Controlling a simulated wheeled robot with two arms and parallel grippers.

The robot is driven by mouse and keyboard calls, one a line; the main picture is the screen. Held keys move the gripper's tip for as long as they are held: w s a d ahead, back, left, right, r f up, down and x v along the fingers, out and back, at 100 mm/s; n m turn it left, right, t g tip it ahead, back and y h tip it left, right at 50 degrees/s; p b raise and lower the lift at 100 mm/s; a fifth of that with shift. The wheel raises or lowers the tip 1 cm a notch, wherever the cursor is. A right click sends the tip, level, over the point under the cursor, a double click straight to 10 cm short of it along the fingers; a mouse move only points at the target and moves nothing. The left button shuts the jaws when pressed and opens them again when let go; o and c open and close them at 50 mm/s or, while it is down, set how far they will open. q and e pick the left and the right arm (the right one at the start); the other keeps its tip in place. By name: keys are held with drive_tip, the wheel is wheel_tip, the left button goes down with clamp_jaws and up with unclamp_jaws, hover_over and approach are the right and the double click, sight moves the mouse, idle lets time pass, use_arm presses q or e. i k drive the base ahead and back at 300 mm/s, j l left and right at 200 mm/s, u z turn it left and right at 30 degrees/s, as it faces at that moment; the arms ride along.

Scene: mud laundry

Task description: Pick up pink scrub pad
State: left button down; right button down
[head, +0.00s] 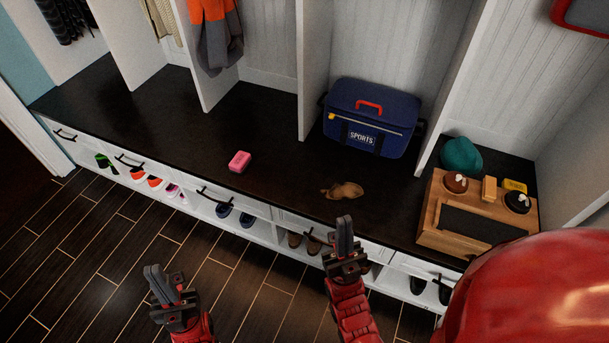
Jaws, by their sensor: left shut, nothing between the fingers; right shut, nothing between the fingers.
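The pink scrub pad (239,161) is a small pink block lying on the dark bench top (190,118), near its front edge and left of the middle divider. My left gripper (154,272) is shut and empty, in front of the bench over the wood floor, below and left of the pad in the picture. My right gripper (345,222) is shut and empty near the bench's front edge, below and right of the pad. Neither gripper touches the pad, and nothing covers it.
A brown item (343,190) lies on the bench above my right gripper. A blue sports bag (371,117) stands behind it. A wooden box (430,227) and a teal cap (461,155) are at the right. Upright dividers (314,65) split the bench. Shoes (240,216) sit in cubbies below.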

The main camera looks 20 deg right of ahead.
sight(242, 159)
drive_tip(key=i+j+z, duration=0.2)
drive_tip(key=i, duration=0.2)
drive_tip(key=i+j+z, duration=0.1)
drive_tip(key=i+z, duration=0.15)
drive_tip(key=i, duration=0.15)
drive_tip(key=i+j+z, duration=0.2)
drive_tip(key=i, duration=0.2)
